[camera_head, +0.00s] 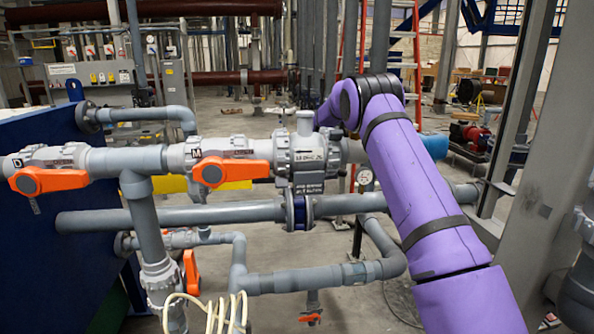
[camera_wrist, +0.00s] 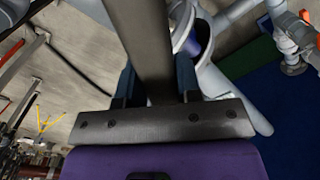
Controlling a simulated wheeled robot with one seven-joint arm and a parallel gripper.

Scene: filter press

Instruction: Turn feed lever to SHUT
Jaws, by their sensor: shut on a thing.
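In the wrist view, my gripper (camera_wrist: 157,85) shows as two dark blue fingers on a grey plate. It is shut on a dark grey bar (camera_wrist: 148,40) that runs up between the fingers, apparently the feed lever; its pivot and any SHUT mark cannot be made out. In the head view, my purple arm reaches forward to the pipework, and my gripper is hidden behind the valve body (camera_head: 305,158). Orange levers show on the valve marked D (camera_head: 48,181) and the valve marked M (camera_head: 230,171); both lie along the pipe, clear of my arm.
A lower grey pipe (camera_head: 240,214) runs parallel below the valves. A vertical orange lever (camera_head: 191,272) and a coiled cream hose (camera_head: 215,312) are at lower left. A blue panel (camera_head: 60,235) closes off the left. A grey column (camera_head: 545,150) stands close on the right.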

